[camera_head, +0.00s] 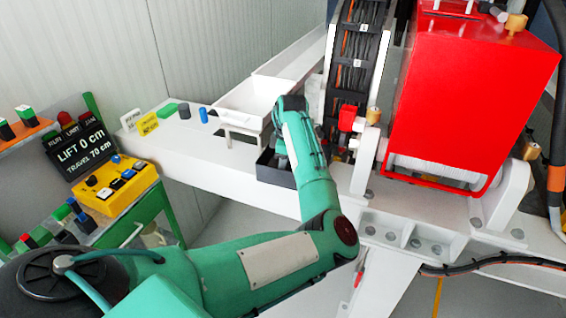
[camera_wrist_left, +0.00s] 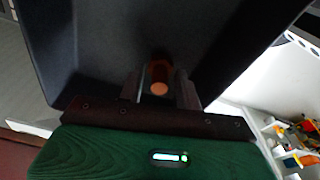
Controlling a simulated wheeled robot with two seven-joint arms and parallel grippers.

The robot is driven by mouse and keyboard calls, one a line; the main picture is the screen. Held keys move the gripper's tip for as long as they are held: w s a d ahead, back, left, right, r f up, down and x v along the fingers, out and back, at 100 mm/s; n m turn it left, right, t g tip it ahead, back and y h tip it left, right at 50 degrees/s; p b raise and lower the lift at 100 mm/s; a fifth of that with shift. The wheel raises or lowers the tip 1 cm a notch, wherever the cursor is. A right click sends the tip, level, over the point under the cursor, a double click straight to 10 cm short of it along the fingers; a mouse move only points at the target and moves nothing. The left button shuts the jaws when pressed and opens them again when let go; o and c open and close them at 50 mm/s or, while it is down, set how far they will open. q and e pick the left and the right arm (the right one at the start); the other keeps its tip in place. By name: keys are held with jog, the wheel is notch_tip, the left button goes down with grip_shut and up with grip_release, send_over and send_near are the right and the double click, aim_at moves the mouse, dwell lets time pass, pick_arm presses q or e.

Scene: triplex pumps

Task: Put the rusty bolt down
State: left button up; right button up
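The rusty bolt (camera_wrist_left: 159,88) shows in the left wrist view as a small brown-orange piece with a paler round end. It sits between the two fingers of my left gripper (camera_wrist_left: 162,78), which are closed on its sides. The gripper is over a black tray (camera_wrist_left: 85,65), whose dark inside fills most of that view. I cannot tell whether the bolt touches the tray floor. In the head view the black tray (camera_head: 268,172) stands on the white beam, and my green left arm hides the fingers and the bolt. My right gripper is not in view.
A white bin (camera_head: 243,122) stands just behind the black tray. A red pump block (camera_head: 470,95) is to the right. A yellow button box (camera_head: 118,186) and a lift display (camera_head: 83,153) are at the left. Small green and blue pieces lie on the white beam.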

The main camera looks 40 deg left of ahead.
pick_arm(q)
jog(key=shift+r, duration=0.1)
jog(key=shift+r, duration=0.3)
notch_tip(320, 180, up, 12)
jog(key=d+b, duration=0.1)
jog(key=b, duration=0.2)
jog(key=shift+w+f, duration=0.25)
jog(key=shift+w, duration=0.1)
jog(key=shift+d, duration=0.1)
